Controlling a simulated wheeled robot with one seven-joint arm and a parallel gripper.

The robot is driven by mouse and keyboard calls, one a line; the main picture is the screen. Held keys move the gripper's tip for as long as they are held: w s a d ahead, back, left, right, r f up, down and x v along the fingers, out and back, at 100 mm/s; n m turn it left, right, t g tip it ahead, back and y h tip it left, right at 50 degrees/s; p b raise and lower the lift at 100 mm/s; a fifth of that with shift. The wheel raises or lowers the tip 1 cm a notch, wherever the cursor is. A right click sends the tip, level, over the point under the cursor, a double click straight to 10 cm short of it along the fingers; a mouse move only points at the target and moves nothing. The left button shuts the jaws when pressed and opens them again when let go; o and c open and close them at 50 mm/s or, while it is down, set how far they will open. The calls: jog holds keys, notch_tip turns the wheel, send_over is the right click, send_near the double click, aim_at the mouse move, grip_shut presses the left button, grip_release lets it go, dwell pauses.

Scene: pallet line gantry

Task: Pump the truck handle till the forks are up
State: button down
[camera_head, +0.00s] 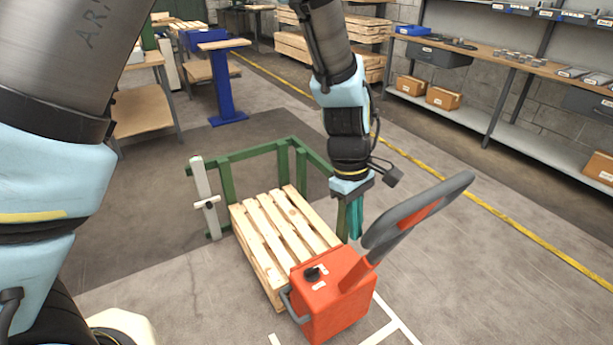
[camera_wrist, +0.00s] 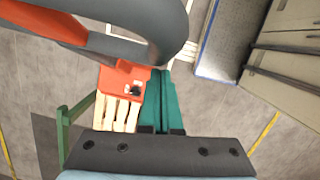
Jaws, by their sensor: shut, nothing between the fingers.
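The pallet truck has an orange-red body (camera_head: 333,300) at the lower middle of the head view. The body also shows in the wrist view (camera_wrist: 120,86). Its grey loop handle (camera_head: 388,222), with an orange middle part, leans up to the right. In the wrist view the handle (camera_wrist: 168,16) fills the top left, close to the camera. My gripper (camera_head: 355,232) points down with its teal fingers together and empty, just left of the handle loop. The fingers also show in the wrist view (camera_wrist: 163,100). The forks are hidden by the wooden pallet (camera_head: 278,228) and the body.
A green rail frame (camera_head: 252,152) with a white post (camera_head: 205,198) stands behind and left of the pallet. Shelving (camera_head: 505,125) with boxes runs along the right. The floor right of the truck is clear up to the yellow line.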

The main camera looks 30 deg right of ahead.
jog(key=s+f, duration=0.3)
jog(key=s, duration=0.4)
jog(key=s+f+b, duration=0.1)
jog(key=s+f, duration=0.2)
jog(key=s, duration=0.4)
jog(key=shift+a, duration=0.4)
